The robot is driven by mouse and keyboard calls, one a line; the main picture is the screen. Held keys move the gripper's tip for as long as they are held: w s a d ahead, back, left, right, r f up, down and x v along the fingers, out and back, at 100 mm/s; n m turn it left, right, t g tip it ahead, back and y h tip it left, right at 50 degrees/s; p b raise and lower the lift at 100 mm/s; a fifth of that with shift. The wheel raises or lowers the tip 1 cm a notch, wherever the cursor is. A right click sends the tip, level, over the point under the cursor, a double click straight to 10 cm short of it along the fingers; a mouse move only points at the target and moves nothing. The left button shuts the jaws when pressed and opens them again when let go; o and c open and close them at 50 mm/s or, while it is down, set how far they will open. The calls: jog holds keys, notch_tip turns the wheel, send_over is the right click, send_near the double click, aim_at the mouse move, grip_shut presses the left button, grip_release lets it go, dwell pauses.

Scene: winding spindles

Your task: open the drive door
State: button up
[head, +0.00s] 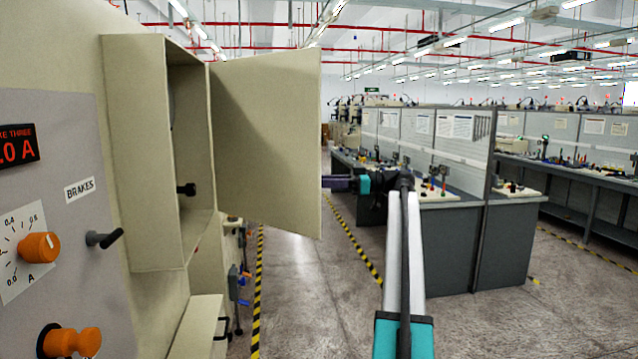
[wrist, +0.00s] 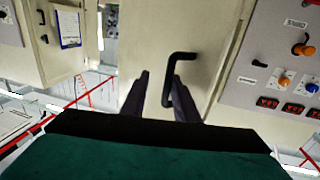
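The drive door (head: 266,140) is a flat beige panel, swung wide open on its beige box (head: 140,150), whose inside shows. Its black handle is hidden in the head view. In the wrist view the bent black handle (wrist: 184,56) stands out from the door (wrist: 150,35). My gripper (head: 328,182) is beyond the door's right edge in the head view, its tips partly hidden. In the wrist view my gripper (wrist: 160,77) has its two dark fingers apart, with the handle's bar between them, nearer the right finger. A gap shows beside the bar.
A grey control panel with a brakes lever (head: 104,238) and orange knobs (head: 40,247) is at the left. A lower beige box with a handle (head: 205,325) juts out below. Workbenches (head: 455,225) stand to the right. The floor between is clear.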

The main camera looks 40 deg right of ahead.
jog(key=p+v, duration=0.4)
jog(key=v, duration=1)
jog(key=shift+s, duration=0.15)
dwell(0.4)
dwell(0.5)
